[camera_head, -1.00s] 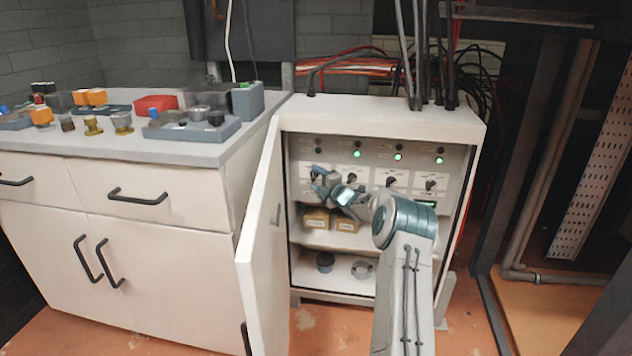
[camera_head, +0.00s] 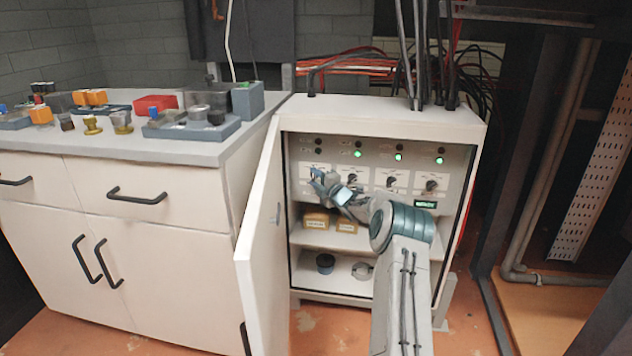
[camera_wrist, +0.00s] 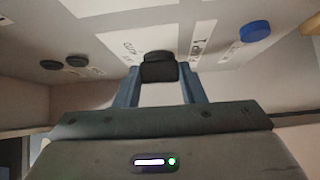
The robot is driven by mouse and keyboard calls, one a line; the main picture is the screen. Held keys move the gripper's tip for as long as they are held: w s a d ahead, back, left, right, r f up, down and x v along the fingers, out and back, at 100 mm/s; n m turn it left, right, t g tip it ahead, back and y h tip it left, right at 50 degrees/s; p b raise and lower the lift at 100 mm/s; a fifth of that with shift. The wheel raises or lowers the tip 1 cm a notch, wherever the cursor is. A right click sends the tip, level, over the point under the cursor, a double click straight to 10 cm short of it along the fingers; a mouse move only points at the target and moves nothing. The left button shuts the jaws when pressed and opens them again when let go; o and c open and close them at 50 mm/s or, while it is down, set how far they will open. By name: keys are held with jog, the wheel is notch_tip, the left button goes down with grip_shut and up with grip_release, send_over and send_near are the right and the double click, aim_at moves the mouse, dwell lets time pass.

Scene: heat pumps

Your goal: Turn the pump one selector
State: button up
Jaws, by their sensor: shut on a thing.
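The control panel (camera_head: 455,172) inside the open white cabinet carries a row of black selectors on white plates. My gripper (camera_head: 320,180) is at the leftmost plate in the head view and covers its selector there. In the wrist view, my gripper (camera_wrist: 160,84) has one finger on each side of a black selector knob (camera_wrist: 159,68) and is shut on it. Printed labels lie on both sides of this knob; the one on its right appears to read pump 1. The knob's exact pointing direction is hard to tell.
The cabinet door (camera_head: 262,235) stands open left of my arm. Small boxes (camera_head: 317,220) sit on the shelf below. In the wrist view, a blue round part (camera_wrist: 255,31) lies right of the knob.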

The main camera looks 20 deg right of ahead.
jog(key=shift+w+a+f+m+t+h+b, duration=0.15)
jog(key=shift+m+t+h+b, duration=0.4)
jog(key=shift+m+t+b, duration=0.7)
jog(key=shift+s+d+f+m+t+h+b, duration=0.15)
jog(key=shift+m+t+h+b, duration=0.35)
jog(key=shift+m+t+b, duration=0.75)
jog(key=shift+w+a+f+m+t+h+b, duration=0.15)
jog(key=shift+m+t+h+b, duration=0.55)
jog(key=shift+m, duration=1.1)
jog(key=o, duration=1)
jog(key=p+v, duration=0.4)
jog(key=v, duration=1)
jog(key=shift+r, duration=0.2)
